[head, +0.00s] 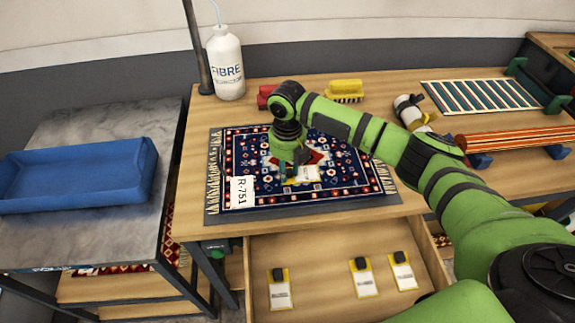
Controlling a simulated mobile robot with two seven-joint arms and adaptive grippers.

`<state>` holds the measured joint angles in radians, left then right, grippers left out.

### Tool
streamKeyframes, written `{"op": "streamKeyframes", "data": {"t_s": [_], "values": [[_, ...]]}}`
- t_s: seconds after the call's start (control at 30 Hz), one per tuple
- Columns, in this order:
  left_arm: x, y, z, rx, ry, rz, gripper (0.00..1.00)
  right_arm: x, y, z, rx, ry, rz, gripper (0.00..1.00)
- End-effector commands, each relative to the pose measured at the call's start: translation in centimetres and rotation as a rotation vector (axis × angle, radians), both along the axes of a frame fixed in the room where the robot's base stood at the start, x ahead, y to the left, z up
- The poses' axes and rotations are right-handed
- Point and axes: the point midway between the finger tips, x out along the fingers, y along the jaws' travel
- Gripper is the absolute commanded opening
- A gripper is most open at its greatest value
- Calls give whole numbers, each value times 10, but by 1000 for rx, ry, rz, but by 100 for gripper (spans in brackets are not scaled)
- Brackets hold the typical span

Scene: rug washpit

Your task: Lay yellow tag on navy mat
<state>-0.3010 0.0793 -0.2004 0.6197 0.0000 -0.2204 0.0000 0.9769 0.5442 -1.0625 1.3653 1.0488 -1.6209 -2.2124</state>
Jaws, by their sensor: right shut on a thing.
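My right gripper (287,172) reaches down over the middle of the navy patterned mat (345,185). It is shut on a yellow tag (306,174) with a white label, low over the mat. I cannot tell whether the tag touches the mat. The gripper hides part of the tag and of the pattern. The mat has red and cream figures and pale fringes, and lies flat on a grey pad (215,215) on the wooden table. A white label marked R-751 (242,192) lies at its left front corner. My left gripper is not in view.
An open drawer (325,275) below the table front holds three yellow tags with black clips. A white bottle (227,62), a yellow brush (345,91) and a red item (265,97) stand behind the mat. A rolled orange rug (515,137) lies right; a blue tray (75,175) left.

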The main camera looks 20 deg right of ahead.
Motion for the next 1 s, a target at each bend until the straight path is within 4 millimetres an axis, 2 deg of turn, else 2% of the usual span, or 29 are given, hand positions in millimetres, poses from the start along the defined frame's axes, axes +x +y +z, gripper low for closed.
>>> {"op": "streamKeyframes", "data": {"t_s": [0.37,0.4,0.43,0.77,0.87,1.0], "values": [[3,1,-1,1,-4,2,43,0,0,-5,-1,0,-1,10],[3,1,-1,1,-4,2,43,0,0,-4,-1,0,-1,43],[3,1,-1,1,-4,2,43,0,0,-4,-1,0,-1,51],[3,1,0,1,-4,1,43,0,0,-3,0,-1,-1,51],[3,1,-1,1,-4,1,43,1,0,3,1,-3,0,51],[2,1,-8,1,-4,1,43,2,-1,24,0,-6,0,51]]}}
